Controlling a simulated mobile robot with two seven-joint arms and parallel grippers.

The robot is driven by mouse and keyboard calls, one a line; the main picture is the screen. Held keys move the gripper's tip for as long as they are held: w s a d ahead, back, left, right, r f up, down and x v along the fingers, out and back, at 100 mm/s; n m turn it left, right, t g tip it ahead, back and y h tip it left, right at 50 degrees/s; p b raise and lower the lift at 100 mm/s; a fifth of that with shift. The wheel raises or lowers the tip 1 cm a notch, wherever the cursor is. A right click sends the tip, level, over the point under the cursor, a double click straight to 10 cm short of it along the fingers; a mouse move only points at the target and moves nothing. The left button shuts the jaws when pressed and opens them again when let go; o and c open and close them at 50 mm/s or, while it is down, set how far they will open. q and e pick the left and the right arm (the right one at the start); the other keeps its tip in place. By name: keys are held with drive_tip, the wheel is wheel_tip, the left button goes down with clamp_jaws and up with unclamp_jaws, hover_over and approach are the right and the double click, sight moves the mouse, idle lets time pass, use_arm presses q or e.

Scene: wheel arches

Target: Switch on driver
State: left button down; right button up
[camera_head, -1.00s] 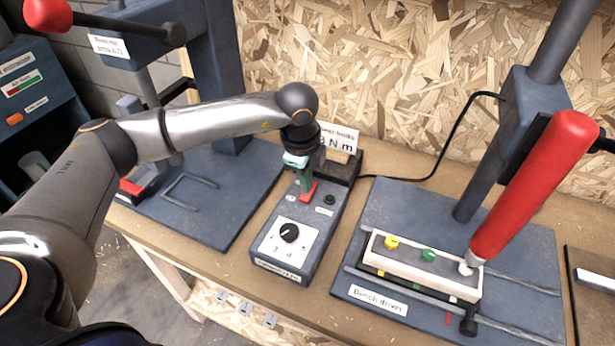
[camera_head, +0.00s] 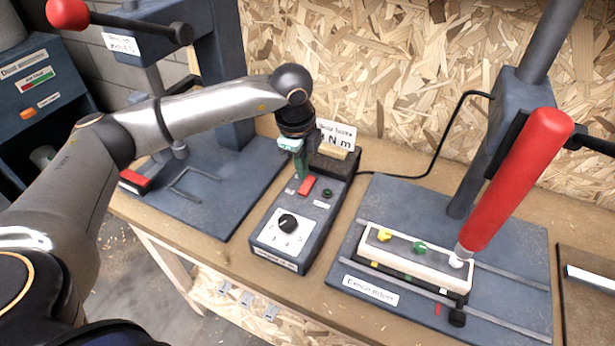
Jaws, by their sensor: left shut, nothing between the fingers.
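A grey control box (camera_head: 270,235) stands on the bench. It has a white dial plate with a black knob (camera_head: 287,222), a red switch (camera_head: 307,185) and a dark green button (camera_head: 327,193). My left gripper (camera_head: 301,174) comes down over the box with its greenish fingers shut and empty. Its tips are right beside the red switch, on its left and far side; I cannot tell whether they touch it. The bench driver (camera_head: 512,185), with a red body, stands on the right, its tip at a white block (camera_head: 410,262). My right gripper is out of view.
A press (camera_head: 225,60) with a red-knobbed lever stands at the left on a blue-grey plate. A small sign (camera_head: 337,138) stands behind the box. A black cable runs along the chipboard wall to the driver. Bare bench lies between box and driver plate.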

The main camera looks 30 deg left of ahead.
use_arm(q)
drive_tip(key=shift+a+r, duration=0.1)
drive_tip(key=shift+r, duration=0.3)
wheel_tip(320, 180, up, 10)
drive_tip(key=s+b, duration=0.1)
drive_tip(key=shift+s, duration=0.3)
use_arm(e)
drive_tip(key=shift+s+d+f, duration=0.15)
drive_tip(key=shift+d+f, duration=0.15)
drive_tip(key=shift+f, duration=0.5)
use_arm(q)
drive_tip(key=shift+f+b, duration=0.2)
drive_tip(key=shift+b, duration=0.2)
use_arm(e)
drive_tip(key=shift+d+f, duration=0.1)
